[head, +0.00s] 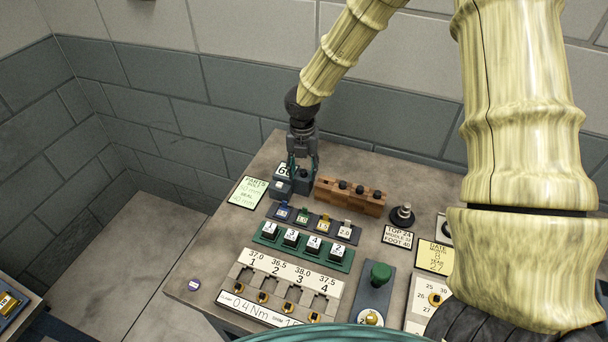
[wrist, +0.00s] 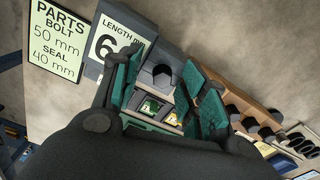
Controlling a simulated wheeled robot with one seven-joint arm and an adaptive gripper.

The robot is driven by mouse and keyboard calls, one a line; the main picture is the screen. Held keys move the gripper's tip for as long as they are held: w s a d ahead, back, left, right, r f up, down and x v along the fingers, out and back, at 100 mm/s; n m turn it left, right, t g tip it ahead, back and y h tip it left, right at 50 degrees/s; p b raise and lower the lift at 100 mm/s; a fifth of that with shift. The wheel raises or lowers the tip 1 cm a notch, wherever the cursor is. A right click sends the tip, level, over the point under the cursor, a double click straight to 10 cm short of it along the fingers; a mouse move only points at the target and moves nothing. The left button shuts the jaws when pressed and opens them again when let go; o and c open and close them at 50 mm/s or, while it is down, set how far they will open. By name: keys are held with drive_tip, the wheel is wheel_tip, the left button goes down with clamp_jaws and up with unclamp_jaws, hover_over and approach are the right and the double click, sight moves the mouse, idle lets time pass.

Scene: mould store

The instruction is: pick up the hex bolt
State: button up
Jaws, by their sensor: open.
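A dark hex bolt head (wrist: 162,76) shows between my fingers in the wrist view, on a grey block beside a sign reading "LENGTH" (wrist: 118,42). My gripper (head: 303,170) points down over this block at the back left of the bench. Its teal-padded fingers (wrist: 160,88) are open, one on each side of the bolt head; I cannot tell whether they touch it. In the head view the fingers mostly hide the bolt. Its shank is not visible.
A wooden block (head: 334,196) with several dark-headed pieces stands close to the right. A "PARTS" card (head: 247,192) reads bolt 50 mm, seal 40 mm. A green rack (head: 268,239) of numbered blocks, a numbered panel (head: 243,278) and a green-knobbed fixture (head: 380,274) lie in front.

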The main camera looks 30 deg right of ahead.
drive_tip(key=shift+s+d+r, duration=0.15)
drive_tip(key=shift+s, duration=0.1)
drive_tip(key=shift+c, duration=0.8)
drive_tip(key=shift+w, duration=0.2)
clamp_jaws()
drive_tip(key=shift+s, duration=0.1)
drive_tip(key=shift+r, duration=0.2)
wheel_tip(320, 180, up, 9)
drive_tip(key=b, duration=0.3)
wheel_tip(320, 180, up, 8)
drive_tip(key=p, duration=0.7)
hover_over(304, 171)
